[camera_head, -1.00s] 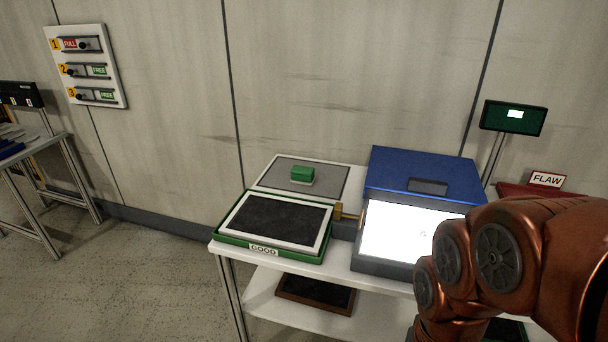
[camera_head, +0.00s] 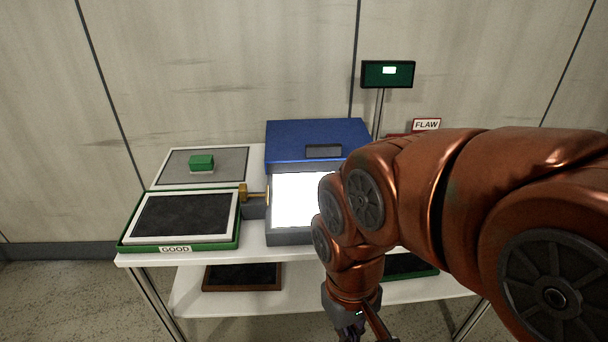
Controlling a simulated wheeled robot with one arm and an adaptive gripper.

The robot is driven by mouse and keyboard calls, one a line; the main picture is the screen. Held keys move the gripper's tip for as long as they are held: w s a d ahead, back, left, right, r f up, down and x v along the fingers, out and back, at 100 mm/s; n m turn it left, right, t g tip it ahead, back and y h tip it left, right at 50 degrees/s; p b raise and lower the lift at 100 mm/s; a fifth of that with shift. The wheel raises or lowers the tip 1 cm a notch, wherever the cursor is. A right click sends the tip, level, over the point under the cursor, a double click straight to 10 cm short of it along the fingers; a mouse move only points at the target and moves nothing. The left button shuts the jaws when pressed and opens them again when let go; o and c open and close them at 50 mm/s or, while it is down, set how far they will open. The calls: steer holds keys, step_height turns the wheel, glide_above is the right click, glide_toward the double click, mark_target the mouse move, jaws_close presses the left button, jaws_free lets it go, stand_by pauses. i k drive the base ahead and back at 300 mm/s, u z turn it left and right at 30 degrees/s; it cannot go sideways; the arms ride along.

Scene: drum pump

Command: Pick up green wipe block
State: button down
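The green wipe block (camera_head: 202,161) sits on a grey mat with a white border (camera_head: 231,165) at the back left of the white table. It has a thin pale layer at its base. My gripper (camera_head: 372,338) shows only in part at the bottom edge, below my copper arm and in front of the table, well away from the block. Its fingertips are cut off by the frame, so its opening does not show.
A green tray labelled GOOD (camera_head: 128,245) holds a white-framed dark panel (camera_head: 184,215) in front of the mat. A blue-lidded box (camera_head: 310,138) with a bright lit face stands to the right. A screen on a post (camera_head: 388,74) and a FLAW sign (camera_head: 426,125) stand behind my arm.

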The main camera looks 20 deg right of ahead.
mark_target(199, 165)
steer(key=z, duration=0.05)
steer(key=k, duration=0.3)
steer(key=u, duration=1.3)
steer(key=i, duration=1.95)
steer(key=z, duration=0.55)
